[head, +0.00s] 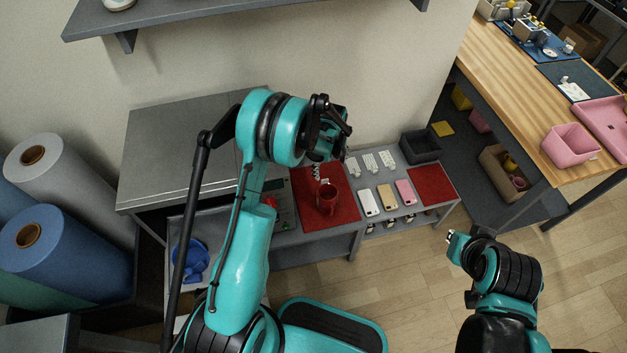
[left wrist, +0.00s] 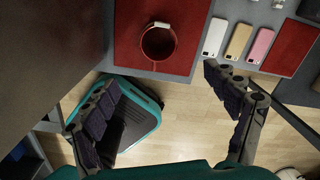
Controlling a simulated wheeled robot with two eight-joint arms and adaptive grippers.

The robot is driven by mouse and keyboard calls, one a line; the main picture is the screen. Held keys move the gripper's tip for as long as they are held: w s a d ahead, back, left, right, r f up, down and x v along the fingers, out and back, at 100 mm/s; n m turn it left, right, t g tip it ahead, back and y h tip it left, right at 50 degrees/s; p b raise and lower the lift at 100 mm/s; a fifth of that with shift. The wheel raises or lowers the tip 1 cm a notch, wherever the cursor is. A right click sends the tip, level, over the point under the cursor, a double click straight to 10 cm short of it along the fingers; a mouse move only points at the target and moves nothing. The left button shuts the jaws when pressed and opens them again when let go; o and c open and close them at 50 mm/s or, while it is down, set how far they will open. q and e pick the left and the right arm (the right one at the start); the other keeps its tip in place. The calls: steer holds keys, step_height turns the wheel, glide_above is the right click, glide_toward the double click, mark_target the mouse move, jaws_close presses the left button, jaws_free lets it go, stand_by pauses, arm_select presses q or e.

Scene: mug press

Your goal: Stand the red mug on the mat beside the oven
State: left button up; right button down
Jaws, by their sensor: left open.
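The red mug (head: 326,199) stands upright on the larger red mat (head: 345,213), to the right of the grey-topped oven (head: 180,140). In the left wrist view the mug (left wrist: 158,45) is seen from above, its pale-lit handle toward the top, and the mat (left wrist: 130,60) lies under it. My left gripper (head: 330,128) is open and empty, above and apart from the mug. In the left wrist view its spread fingers (left wrist: 160,88) frame empty space below the mug in the picture. My right gripper (head: 455,239) hangs over the floor at the right, away from the mug; its jaws are too small to read.
Phones (head: 387,197) lie right of the mat, with a second red mat (head: 432,185) and a dark bin (head: 420,147) beyond. A shelf (head: 230,15) overhangs the back. Large rolls (head: 65,250) stand at the left. A wooden table (head: 520,90) is at the right.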

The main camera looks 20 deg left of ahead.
arm_select(q)
steer(key=s+r+n+t, duration=0.2)
steer(key=s+r+n, duration=0.4)
steer(key=r, duration=0.5)
steer(key=s+r+n+t, duration=0.1)
steer(key=s+r+n, duration=0.45)
steer(key=r, duration=0.45)
steer(key=s+r+n+t, duration=0.3)
steer(key=s+r+n, duration=0.1)
steer(key=s+n, duration=0.9)
steer(key=shift+s+a+t, duration=0.2)
steer(key=shift+s+t, duration=0.2)
steer(key=shift+s, duration=0.15)
